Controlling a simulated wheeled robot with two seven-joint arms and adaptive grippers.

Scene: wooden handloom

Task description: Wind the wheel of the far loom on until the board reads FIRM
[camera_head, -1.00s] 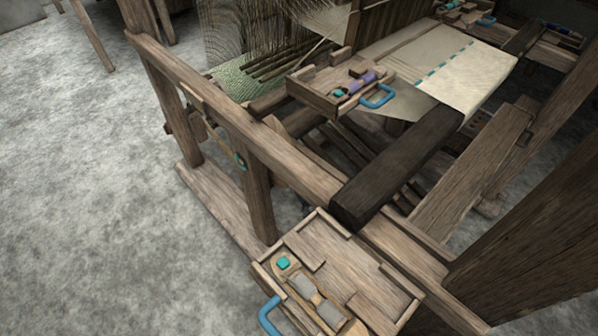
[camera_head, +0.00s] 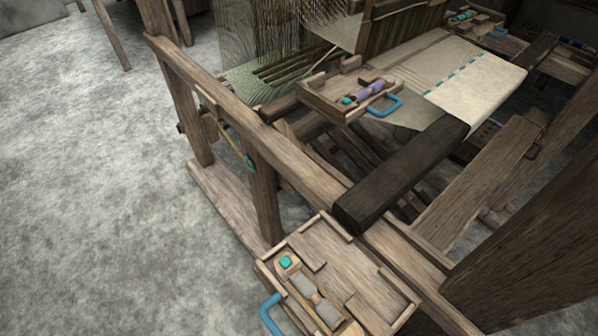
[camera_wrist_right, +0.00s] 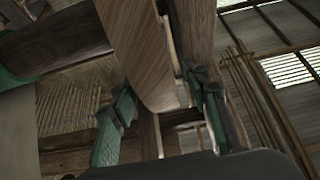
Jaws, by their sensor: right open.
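In the head view a wooden loom shows with pale cloth (camera_head: 480,88) marked by a blue dashed line, and a dark square beam (camera_head: 402,175) in front of it. I cannot make out a wheel or a board with a reading in the head view. In the right wrist view my right gripper (camera_wrist_right: 160,112) has its two green-padded fingers apart. A smooth, rounded wooden piece (camera_wrist_right: 150,50) reaches down between and beyond them; I cannot tell whether it touches either finger or what it belongs to. My left gripper is in neither view.
A wooden tray (camera_head: 350,262) with a blue handle sits at the near frame corner. A second tray (camera_head: 322,88) holds a purple-wrapped item by the cloth. A long side rail (camera_head: 255,125) and posts edge the loom. Bare grey floor (camera_head: 90,200) lies open at left.

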